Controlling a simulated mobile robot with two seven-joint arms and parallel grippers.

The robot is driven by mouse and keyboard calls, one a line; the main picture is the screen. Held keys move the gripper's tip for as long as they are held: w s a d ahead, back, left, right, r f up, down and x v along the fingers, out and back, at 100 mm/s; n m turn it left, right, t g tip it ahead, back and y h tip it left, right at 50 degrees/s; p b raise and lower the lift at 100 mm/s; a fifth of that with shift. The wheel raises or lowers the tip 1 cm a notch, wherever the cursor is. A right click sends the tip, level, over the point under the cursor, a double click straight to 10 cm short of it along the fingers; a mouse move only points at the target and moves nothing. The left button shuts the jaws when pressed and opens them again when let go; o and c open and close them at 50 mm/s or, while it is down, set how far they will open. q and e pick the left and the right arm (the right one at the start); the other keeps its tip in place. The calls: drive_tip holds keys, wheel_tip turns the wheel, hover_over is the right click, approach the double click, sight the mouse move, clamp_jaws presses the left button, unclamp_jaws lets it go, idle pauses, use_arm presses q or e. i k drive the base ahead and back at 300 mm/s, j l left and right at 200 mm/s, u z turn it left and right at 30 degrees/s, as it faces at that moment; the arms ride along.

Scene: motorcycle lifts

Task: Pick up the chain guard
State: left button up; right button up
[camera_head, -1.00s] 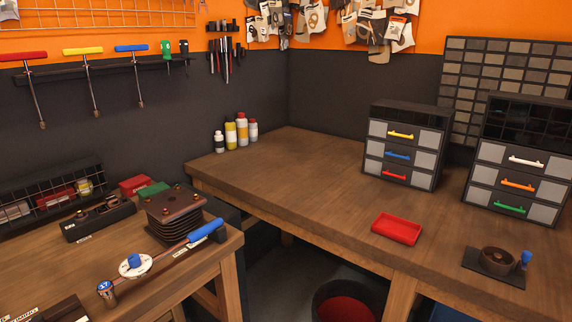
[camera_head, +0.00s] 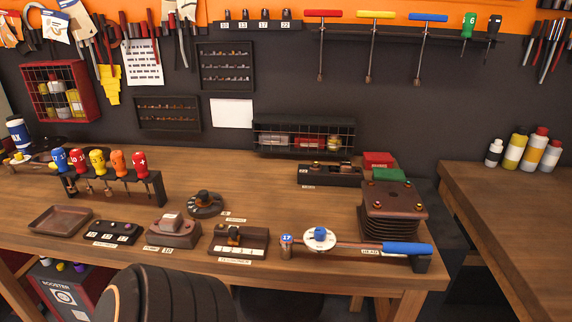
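I cannot make out a chain guard in this view. Neither of my grippers is in view. A dark rounded, ribbed shape (camera_head: 165,296) rises from the bottom edge at the left, in front of the workbench; I cannot tell what it is.
The wooden workbench (camera_head: 285,200) holds a screwdriver rack (camera_head: 112,187), a blue-handled torque wrench (camera_head: 405,248), a dark ribbed block (camera_head: 393,208) and small trays. A second bench (camera_head: 510,215) with bottles stands at the right beyond a gap. Tools hang on the dark wall (camera_head: 290,95).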

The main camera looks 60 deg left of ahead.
sight(346, 167)
drive_tip(key=u, duration=1.55)
